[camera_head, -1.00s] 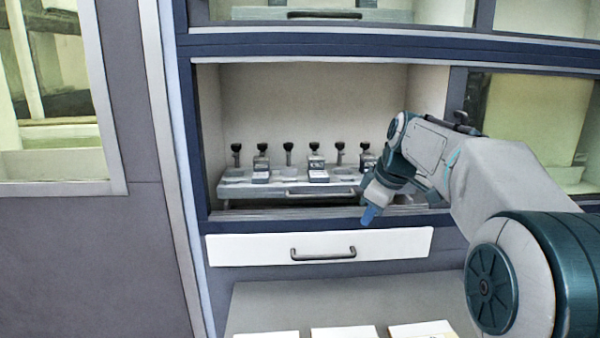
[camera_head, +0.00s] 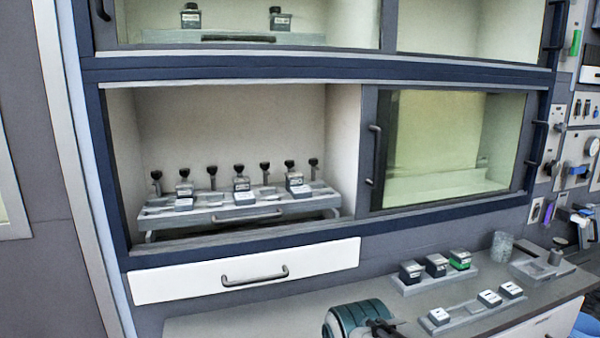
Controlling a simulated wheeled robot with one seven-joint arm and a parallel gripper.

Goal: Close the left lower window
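The lower left bay of the cabinet stands open, with no pane across it. A framed glass pane (camera_head: 450,140) covers the lower right bay. A dark vertical handle (camera_head: 375,155) is on the left edge of this glazed part, and another handle (camera_head: 537,145) is on its right edge. I cannot tell whether the left window is stacked there with the right one.
Inside the open bay, a grey rack (camera_head: 230,213) holds several small blocks and dark-knobbed posts. A white drawer (camera_head: 250,270) with a dark handle is below. The counter (camera_head: 300,308) carries trays with small blocks (camera_head: 437,265) and a grey cup (camera_head: 502,245) at the right.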

